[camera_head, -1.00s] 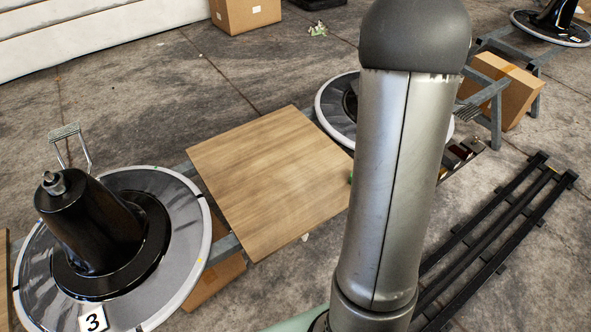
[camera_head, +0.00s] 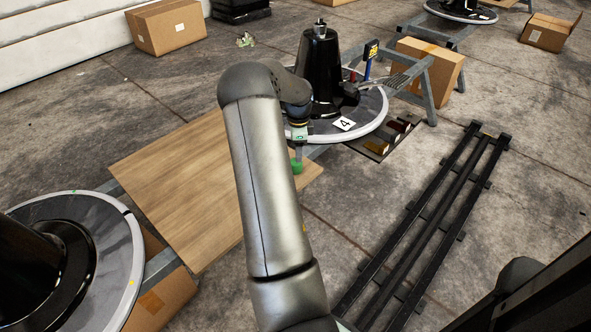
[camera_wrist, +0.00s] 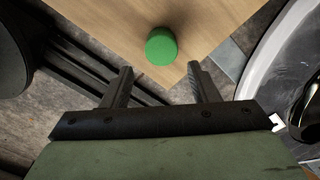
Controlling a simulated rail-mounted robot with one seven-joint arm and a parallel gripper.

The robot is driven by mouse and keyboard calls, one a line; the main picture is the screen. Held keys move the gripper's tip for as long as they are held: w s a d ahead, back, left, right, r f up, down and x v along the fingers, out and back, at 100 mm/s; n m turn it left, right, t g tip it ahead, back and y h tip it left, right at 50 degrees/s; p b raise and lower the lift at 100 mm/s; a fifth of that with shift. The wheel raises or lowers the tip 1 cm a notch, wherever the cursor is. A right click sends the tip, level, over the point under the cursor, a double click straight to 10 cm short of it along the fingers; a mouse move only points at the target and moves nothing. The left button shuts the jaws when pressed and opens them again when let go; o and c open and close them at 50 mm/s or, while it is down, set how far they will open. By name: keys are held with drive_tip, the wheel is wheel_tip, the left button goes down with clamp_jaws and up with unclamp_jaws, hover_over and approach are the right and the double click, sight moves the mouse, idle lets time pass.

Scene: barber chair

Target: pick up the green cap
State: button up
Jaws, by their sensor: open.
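The green cap (camera_head: 297,167) is on the wooden board (camera_head: 180,190), near the board's right corner. In the wrist view the green cap (camera_wrist: 161,46) stands near the board's edge, just beyond the fingertips and about midway between them. My gripper (camera_wrist: 160,70) is open and empty, with its two fingers apart. In the head view my arm hides part of the board, and the gripper appears just above the cap. The exact gap between fingers and cap is hard to tell.
A round base (camera_head: 372,118) marked 4 with a black post (camera_head: 319,75) stands right behind the cap. Another round base (camera_head: 120,245) is at the left. A black rail (camera_head: 425,225) lies on the floor at the right. Cardboard boxes (camera_head: 168,27) stand farther back.

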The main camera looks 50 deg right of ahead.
sight(296, 166)
drive_tip(key=f+b, duration=0.1)
drive_tip(key=f, duration=0.2)
drive_tip(key=f+b, duration=0.2)
drive_tip(key=f, duration=0.1)
drive_tip(key=shift+d+f, duration=0.2)
drive_tip(key=shift+f, duration=0.2)
drive_tip(key=c, duration=1)
